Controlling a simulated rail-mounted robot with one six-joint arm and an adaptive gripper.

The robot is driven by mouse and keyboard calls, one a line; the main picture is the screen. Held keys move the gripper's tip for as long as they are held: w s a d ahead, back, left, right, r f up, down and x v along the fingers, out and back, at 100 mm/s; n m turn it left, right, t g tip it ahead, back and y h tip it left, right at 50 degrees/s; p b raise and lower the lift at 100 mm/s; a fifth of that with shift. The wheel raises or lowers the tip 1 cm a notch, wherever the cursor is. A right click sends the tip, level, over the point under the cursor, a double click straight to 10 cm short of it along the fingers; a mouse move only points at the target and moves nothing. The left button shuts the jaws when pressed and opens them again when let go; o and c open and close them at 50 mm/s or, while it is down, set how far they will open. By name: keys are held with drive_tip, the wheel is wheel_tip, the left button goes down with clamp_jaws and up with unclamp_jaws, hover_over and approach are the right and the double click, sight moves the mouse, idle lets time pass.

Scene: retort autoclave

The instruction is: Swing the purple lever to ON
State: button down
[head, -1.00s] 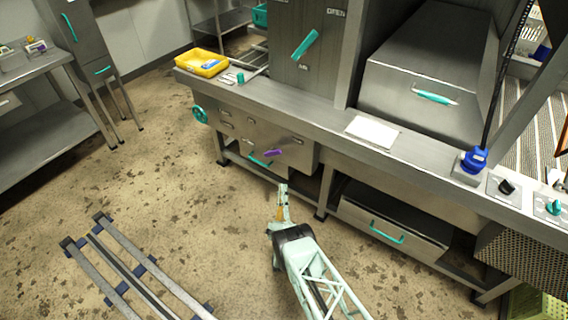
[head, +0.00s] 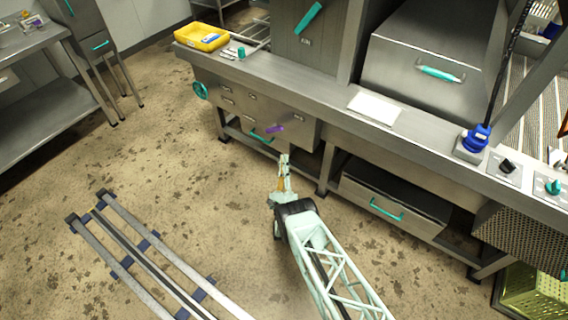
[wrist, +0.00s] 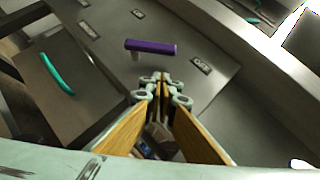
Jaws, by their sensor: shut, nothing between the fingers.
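The purple lever (head: 275,129) sits on the grey front panel under the counter. In the wrist view the purple lever (wrist: 150,47) lies roughly level across the picture, on a short light post. My gripper (head: 284,158) is in front of the panel, just below the lever in the head view. In the wrist view my gripper (wrist: 164,78) is shut and empty, its fingertips a little below the lever's right half. I see a gap in the picture between fingertips and lever.
A teal drawer handle (wrist: 57,75) is left of the lever in the wrist view. The counter edge (head: 290,84) overhangs above the panel. A teal handwheel (head: 200,91) is at the panel's left end. Floor rails (head: 130,262) lie at lower left. Open floor lies before the panel.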

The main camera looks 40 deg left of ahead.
sight(274, 129)
drive_tip(key=w+a+r+b, duration=0.2)
drive_tip(key=w+a+r, duration=0.2)
drive_tip(key=a+r, duration=0.2)
drive_tip(key=shift+w+r, duration=0.2)
drive_tip(key=shift+r, duration=0.2)
idle(0.5)
